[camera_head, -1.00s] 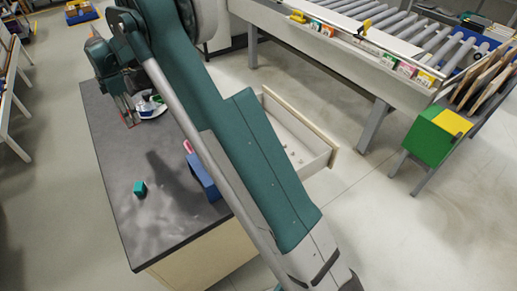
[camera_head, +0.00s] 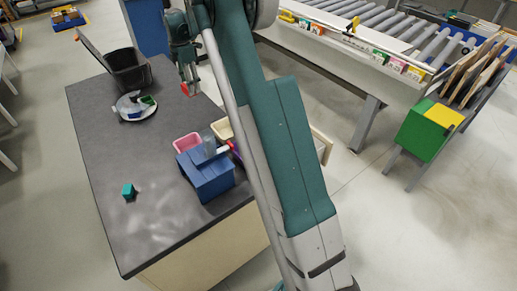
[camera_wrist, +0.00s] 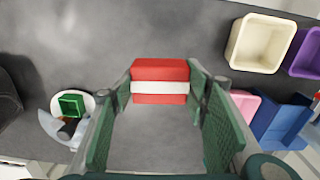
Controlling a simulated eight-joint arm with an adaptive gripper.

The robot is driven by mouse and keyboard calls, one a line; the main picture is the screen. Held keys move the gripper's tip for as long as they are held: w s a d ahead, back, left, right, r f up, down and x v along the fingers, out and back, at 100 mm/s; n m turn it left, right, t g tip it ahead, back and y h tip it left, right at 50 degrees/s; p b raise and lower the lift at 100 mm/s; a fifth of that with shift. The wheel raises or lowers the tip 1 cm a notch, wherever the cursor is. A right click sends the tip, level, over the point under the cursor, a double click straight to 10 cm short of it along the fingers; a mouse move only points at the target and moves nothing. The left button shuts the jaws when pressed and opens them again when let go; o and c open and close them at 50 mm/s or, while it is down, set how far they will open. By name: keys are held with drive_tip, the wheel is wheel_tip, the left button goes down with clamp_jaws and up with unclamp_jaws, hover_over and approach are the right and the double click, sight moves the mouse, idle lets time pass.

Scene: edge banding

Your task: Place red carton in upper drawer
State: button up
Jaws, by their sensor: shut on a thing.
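The red carton (camera_wrist: 160,70), with a white band, is between the two fingers of my gripper (camera_wrist: 160,98) in the wrist view. In the head view the red carton (camera_head: 190,88) shows small below my gripper (camera_head: 187,72), over the far part of the dark table. My gripper is shut on it. The drawer (camera_head: 322,145) at the right side of the table is mostly hidden behind my arm; only an edge of its pale front shows. I cannot tell from this edge which drawer level it is.
On the table (camera_head: 100,170) are a blue box (camera_head: 206,176), a pink bin (camera_head: 187,143), a cream bin (camera_head: 222,129), a plate (camera_head: 134,106) with items, a teal cube (camera_head: 128,191) and a black bin (camera_head: 127,70). The left-centre tabletop is mostly clear.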

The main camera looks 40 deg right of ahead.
drive_tip(key=s+d+b, duration=0.1)
drive_tip(key=s+d, duration=0.3)
drive_tip(key=d, duration=0.7)
drive_tip(key=s+d+b, duration=0.1)
drive_tip(key=s+d, duration=0.2)
drive_tip(key=d, duration=0.8)
drive_tip(key=s+d+b, duration=0.2)
drive_tip(key=s+d, duration=0.2)
drive_tip(key=d, duration=0.7)
wheel_tip(320, 180, down, 27)
drive_tip(key=shift+s+m+p, duration=0.15)
drive_tip(key=shift+m+p, duration=0.15)
drive_tip(key=shift+m, duration=0.1)
drive_tip(key=shift+a, duration=0.1)
drive_tip(key=shift+f+b, duration=0.65)
drive_tip(key=shift+f, duration=2.4)
drive_tip(key=shift+f+b, duration=0.45)
drive_tip(key=shift+f, duration=1.45)
drive_tip(key=shift+f, duration=0.15)
